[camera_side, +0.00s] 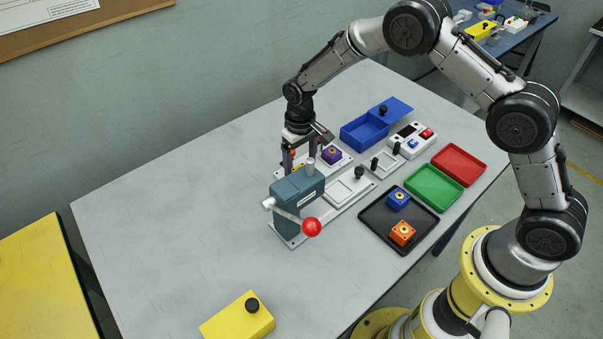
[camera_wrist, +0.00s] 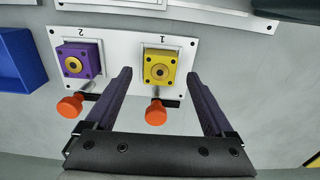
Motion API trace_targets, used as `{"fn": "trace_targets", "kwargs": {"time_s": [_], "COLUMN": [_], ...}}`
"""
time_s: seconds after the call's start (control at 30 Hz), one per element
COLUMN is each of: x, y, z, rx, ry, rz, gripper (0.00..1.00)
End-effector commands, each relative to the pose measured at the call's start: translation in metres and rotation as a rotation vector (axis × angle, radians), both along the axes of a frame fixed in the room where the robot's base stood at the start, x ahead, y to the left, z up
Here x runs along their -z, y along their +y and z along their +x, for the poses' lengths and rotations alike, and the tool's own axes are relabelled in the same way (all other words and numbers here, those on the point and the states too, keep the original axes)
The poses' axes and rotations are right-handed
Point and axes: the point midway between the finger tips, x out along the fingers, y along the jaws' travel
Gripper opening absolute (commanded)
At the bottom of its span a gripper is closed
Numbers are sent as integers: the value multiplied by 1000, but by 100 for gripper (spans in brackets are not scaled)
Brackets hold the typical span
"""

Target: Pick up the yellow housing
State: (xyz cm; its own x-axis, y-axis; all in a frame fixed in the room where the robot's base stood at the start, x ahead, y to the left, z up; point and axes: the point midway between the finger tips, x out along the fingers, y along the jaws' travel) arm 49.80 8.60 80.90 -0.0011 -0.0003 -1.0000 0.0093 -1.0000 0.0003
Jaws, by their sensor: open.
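The yellow housing (camera_wrist: 159,67) is a small square block with a round centre and corner holes. It sits at position 1 on a white fixture plate (camera_wrist: 120,43), with an orange-red knob (camera_wrist: 156,112) beside it. In the side view the housing (camera_side: 297,167) is mostly hidden behind my fingers. My gripper (camera_wrist: 160,85) is open, with its two dark purple fingers apart on either side of the housing in the wrist view. In the side view my gripper (camera_side: 299,160) points down over the plate. I cannot tell how far the fingertips are above the plate.
A purple housing (camera_wrist: 80,60) sits at position 2 beside the yellow one. A teal press (camera_side: 298,210) with a red-balled lever stands close in front. A blue box (camera_side: 364,132), a black tray (camera_side: 377,216), and green (camera_side: 433,188) and red (camera_side: 459,165) trays lie to the right.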

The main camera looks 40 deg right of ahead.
Motion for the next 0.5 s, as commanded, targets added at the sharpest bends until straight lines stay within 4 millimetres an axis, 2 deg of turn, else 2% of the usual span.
{"fn": "trace_targets", "kwargs": {"time_s": [0.13,0.37,0.5], "x": [12,13,13], "y": [0,0,0], "z": [0,0,0], "rx": [0,0,0], "ry": [0,-1,-1], "rz": [0,0,0], "gripper": [88,88,64]}}
